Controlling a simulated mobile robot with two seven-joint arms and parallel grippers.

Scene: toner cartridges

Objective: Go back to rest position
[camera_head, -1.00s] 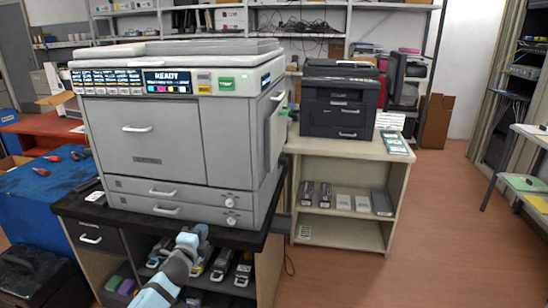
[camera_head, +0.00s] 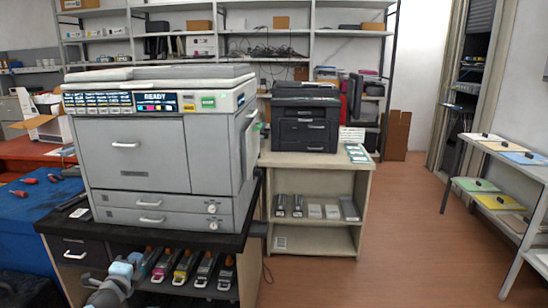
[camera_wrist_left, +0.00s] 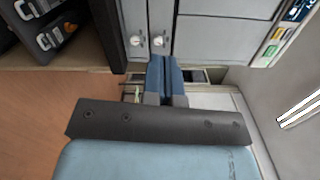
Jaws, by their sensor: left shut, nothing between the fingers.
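My left arm (camera_head: 112,284) comes in at the bottom left of the head view, in front of the shelf under the large printer. Its light blue and grey links show, but the fingertips are hard to make out there. In the left wrist view my left gripper (camera_wrist_left: 165,68) has its blue fingers together, with nothing between them. The grey front of the large printer (camera_head: 140,150), with its drawers and round knobs, lies beyond the fingers in the wrist view (camera_wrist_left: 215,40). My right gripper is not in view.
Several toner cartridges (camera_head: 183,266) lie on the shelf under the printer. A black printer (camera_head: 305,115) stands on a beige shelf unit (camera_head: 318,160) to the right. A blue cabinet with red-handled tools (camera_head: 30,179) is at the left. The brown floor (camera_head: 410,240) is open at right.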

